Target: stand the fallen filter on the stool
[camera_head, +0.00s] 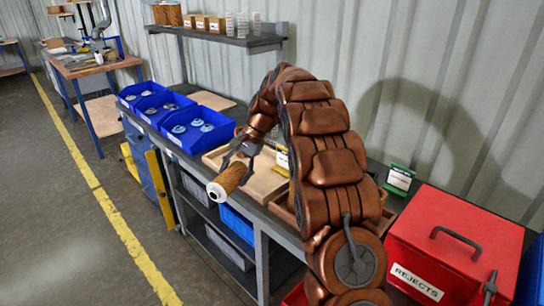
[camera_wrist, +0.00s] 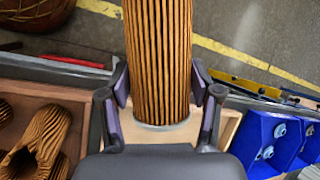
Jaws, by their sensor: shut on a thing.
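My gripper (camera_head: 240,160) is shut on a filter (camera_head: 231,179), a brown pleated cylinder with a white end cap. In the head view the filter is held tilted, cap end toward lower left, at the front of the bench. In the wrist view my gripper (camera_wrist: 160,90) has its fingers on both sides of the filter (camera_wrist: 158,45) near one end cap; the far end leaves the top of the picture. I cannot make out a stool for sure. A round brown thing (camera_wrist: 32,12) is cut off at the wrist view's top left; I cannot tell what it is.
The bench has blue bins (camera_head: 196,121) with discs and a light wooden tray (camera_head: 265,188). A wooden tray (camera_wrist: 50,92) holds other pleated filters (camera_wrist: 38,138). A red REJECTS box (camera_head: 450,236) stands right. The floor (camera_head: 70,200) left of the bench is clear.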

